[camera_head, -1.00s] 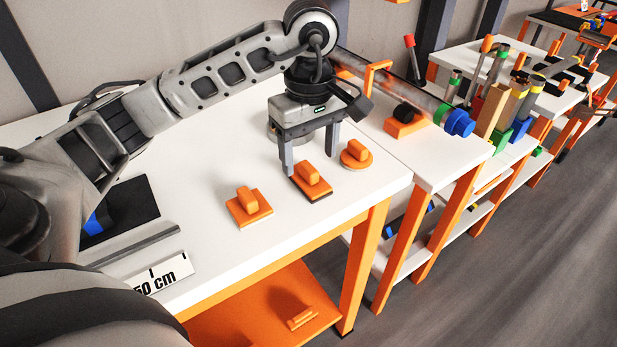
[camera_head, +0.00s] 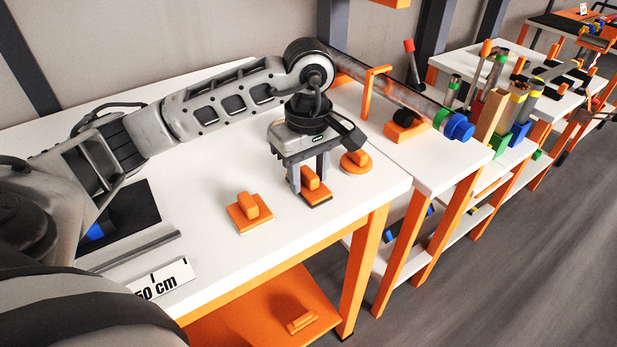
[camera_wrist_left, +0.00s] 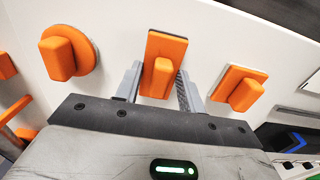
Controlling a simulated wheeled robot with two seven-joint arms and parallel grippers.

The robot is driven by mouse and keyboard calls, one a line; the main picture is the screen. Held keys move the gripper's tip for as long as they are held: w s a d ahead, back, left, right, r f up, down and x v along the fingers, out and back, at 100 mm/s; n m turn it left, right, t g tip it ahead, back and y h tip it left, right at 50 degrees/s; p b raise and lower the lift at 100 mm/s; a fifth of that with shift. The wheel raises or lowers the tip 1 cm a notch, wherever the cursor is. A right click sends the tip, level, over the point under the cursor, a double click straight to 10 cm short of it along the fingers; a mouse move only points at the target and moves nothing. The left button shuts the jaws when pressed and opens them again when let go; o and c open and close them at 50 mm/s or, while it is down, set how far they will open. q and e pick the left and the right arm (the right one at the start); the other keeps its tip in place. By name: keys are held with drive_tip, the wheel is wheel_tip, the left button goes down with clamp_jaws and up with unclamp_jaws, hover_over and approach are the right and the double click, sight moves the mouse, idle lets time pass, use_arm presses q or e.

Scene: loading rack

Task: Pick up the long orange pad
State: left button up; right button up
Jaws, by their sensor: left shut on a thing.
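The long orange pad (camera_head: 315,197) is a rectangular plate with a dark underside and an upright orange grip block. It lies on the white table, between a square orange pad (camera_head: 249,213) and a round orange pad (camera_head: 356,162). My left gripper (camera_head: 309,180) is above it, with its fingers shut on the grip block. In the left wrist view the long pad (camera_wrist_left: 165,50) sits between the two fingers (camera_wrist_left: 158,88). The round pad (camera_wrist_left: 82,45) is to its left and the square pad (camera_wrist_left: 238,88) to its right. Whether the long pad touches the table is unclear. My right gripper is not in view.
The white table (camera_head: 290,245) is clear in front of the pads. A 50 cm scale plate (camera_head: 165,279) lies at its near left. An orange stand with a long tube (camera_head: 400,92) stands beyond the right edge, near upright coloured parts (camera_head: 492,110).

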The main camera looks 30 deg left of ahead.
sight(309, 171)
use_arm(q)
drive_tip(key=shift+r, duration=0.15)
drive_tip(key=shift+r, duration=0.25)
wheel_tip(309, 171, up, 2)
drive_tip(key=shift+r+b, duration=0.25)
drive_tip(key=shift+b, duration=0.15)
drive_tip(key=s+d+r, duration=0.6)
drive_tip(key=d+r, duration=0.3)
drive_tip(key=d, duration=0.3)
drive_tip(key=shift+s+d+r+p, duration=0.2)
drive_tip(key=shift+d+r+p, duration=0.05)
drive_tip(key=shift+r+p, duration=0.15)
drive_tip(key=shift+o, duration=0.4)
drive_tip(key=shift+f, duration=0.1)
